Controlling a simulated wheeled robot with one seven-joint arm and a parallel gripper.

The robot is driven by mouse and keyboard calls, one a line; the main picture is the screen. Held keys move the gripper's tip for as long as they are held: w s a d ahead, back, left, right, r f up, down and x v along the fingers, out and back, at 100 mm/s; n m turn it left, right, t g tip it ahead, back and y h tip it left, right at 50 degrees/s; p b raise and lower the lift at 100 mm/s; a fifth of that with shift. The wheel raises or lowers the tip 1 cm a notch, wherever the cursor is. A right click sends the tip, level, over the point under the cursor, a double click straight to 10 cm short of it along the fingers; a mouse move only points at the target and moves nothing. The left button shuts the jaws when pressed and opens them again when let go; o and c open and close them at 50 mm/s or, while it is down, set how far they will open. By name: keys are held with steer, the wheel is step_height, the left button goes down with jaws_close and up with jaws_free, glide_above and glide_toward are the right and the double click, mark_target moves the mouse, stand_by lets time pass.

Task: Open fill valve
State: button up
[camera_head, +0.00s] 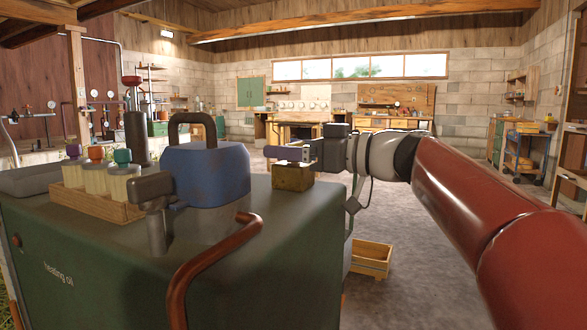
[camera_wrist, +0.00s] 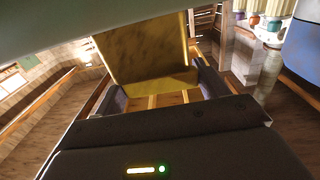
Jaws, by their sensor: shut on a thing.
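A green tank (camera_head: 110,270) lettered "heating oil" fills the lower left of the head view. A brass block (camera_head: 292,178) stands at its far right corner; I cannot tell whether it is the fill valve's body. My gripper (camera_head: 286,154) comes from the right, just over this block. In the wrist view a brass piece (camera_wrist: 150,55) lies between the two grey-purple fingers of my gripper (camera_wrist: 160,92), which is shut on it. The fingers hide the contact. A grey T-shaped fitting (camera_head: 156,225) stands on the tank top, left and apart from my gripper.
A blue can (camera_head: 205,175) with a dark handle stands on the tank, beside a wooden rack (camera_head: 95,205) of jars with coloured stoppers. A bent copper-red pipe (camera_head: 200,262) rises in front. A wooden crate (camera_head: 371,260) lies on the floor. The floor beyond is mostly clear.

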stand_by(0.3)
steer(key=o, duration=1)
steer(key=shift+d, duration=0.1)
steer(key=v, duration=0.7)
steer(key=shift+s+d+b, duration=0.25)
steer(key=shift+s+b, duration=0.05)
